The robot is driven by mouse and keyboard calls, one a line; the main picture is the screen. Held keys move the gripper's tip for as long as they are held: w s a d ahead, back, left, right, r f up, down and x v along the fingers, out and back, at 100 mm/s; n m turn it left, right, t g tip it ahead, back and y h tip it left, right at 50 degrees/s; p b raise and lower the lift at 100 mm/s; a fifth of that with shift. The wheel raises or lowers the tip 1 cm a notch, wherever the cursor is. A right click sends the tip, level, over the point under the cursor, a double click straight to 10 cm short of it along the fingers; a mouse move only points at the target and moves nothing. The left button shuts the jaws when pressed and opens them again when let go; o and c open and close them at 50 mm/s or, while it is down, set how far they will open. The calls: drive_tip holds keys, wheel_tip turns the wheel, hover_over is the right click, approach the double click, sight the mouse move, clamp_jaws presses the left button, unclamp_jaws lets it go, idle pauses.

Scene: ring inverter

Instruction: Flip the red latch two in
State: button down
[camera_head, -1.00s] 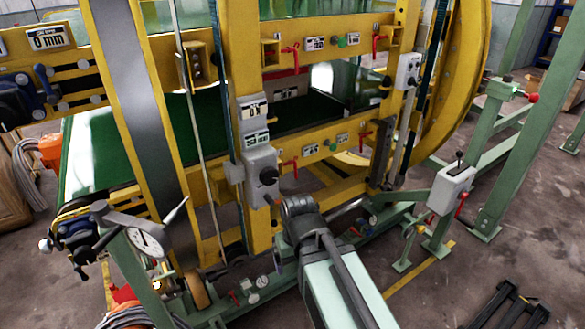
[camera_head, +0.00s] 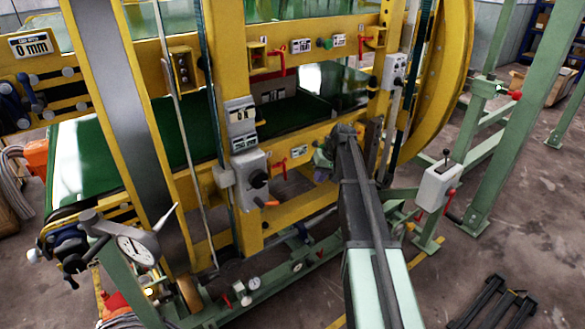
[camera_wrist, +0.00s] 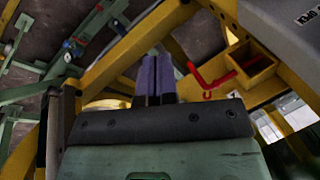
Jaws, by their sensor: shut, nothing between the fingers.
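My gripper (camera_wrist: 157,78) has purple fingers side by side, shut and empty, at the lower yellow beam. Its tip also shows in the head view (camera_head: 322,172), partly behind my arm. In the wrist view a red latch (camera_wrist: 208,82) is just right of the fingers, beside a small yellow box, with a gap between them. In the head view red latches show at the upper left (camera_head: 279,60), upper right (camera_head: 371,40) and lower left (camera_head: 279,166) of the yellow frame. The lower right latch is hidden behind my arm. I cannot tell which is latch two.
The yellow box (camera_wrist: 252,66) juts from the beam in the wrist view. A grey control box (camera_head: 436,187) on a green post stands at the right.

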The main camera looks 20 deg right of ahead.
drive_tip(key=w+d+r+n+t+y, duration=0.1)
drive_tip(key=w+d, duration=0.1)
drive_tip(key=w, duration=0.4)
drive_tip(key=w+d+r+n+t+y, duration=0.1)
drive_tip(key=w+d+n, duration=0.1)
drive_tip(key=w, duration=0.4)
drive_tip(key=shift+d+r+n+y, duration=0.15)
drive_tip(key=shift+d+n+y, duration=0.15)
drive_tip(key=shift+d, duration=0.1)
drive_tip(key=w+a+f+b, duration=0.3)
drive_tip(key=a+f+b, duration=0.5)
drive_tip(key=a, duration=0.1)
drive_tip(key=shift+f, duration=0.1)
